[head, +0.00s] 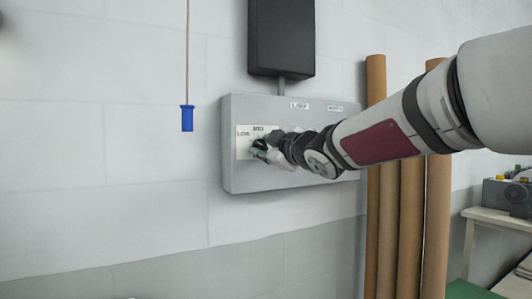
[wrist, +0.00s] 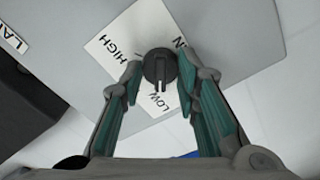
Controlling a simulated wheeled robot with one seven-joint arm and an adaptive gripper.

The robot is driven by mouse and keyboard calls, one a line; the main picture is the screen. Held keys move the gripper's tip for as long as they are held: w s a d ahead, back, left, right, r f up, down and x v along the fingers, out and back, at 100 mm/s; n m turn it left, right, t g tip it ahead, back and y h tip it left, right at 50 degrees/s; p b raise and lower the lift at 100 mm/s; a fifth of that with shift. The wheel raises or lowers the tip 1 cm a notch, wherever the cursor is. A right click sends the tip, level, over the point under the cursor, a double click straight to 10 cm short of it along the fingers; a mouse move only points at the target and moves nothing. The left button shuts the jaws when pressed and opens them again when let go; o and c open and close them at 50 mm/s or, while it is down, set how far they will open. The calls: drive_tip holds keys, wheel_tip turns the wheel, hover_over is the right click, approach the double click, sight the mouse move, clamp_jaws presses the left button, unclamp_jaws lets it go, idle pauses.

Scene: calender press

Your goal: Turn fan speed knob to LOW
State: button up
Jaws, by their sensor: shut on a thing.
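The dark round fan speed knob (wrist: 160,66) sits on a white label plate (wrist: 112,38) on a grey wall box (head: 240,178). In the wrist view its light pointer mark is on the side toward the word LOW. HIGH is printed to the left, and another word at the right is partly hidden. My gripper (wrist: 162,72) has one teal-padded finger on each side of the knob and is shut on it. In the head view my gripper (head: 262,150) is at the label plate and hides the knob.
A blue pull handle (head: 187,118) hangs on a cord left of the box. A black panel (head: 281,38) is above it. Several brown tubes (head: 386,215) stand at the wall behind my arm. A table with equipment (head: 508,194) is at the right.

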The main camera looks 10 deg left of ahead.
drive_tip(key=shift+f+n, duration=0.15)
drive_tip(key=shift+n, duration=0.45)
drive_tip(key=o, duration=1.2)
drive_tip(key=shift+s+d, duration=0.25)
drive_tip(key=shift+s, duration=0.15)
drive_tip(key=v, duration=1.1)
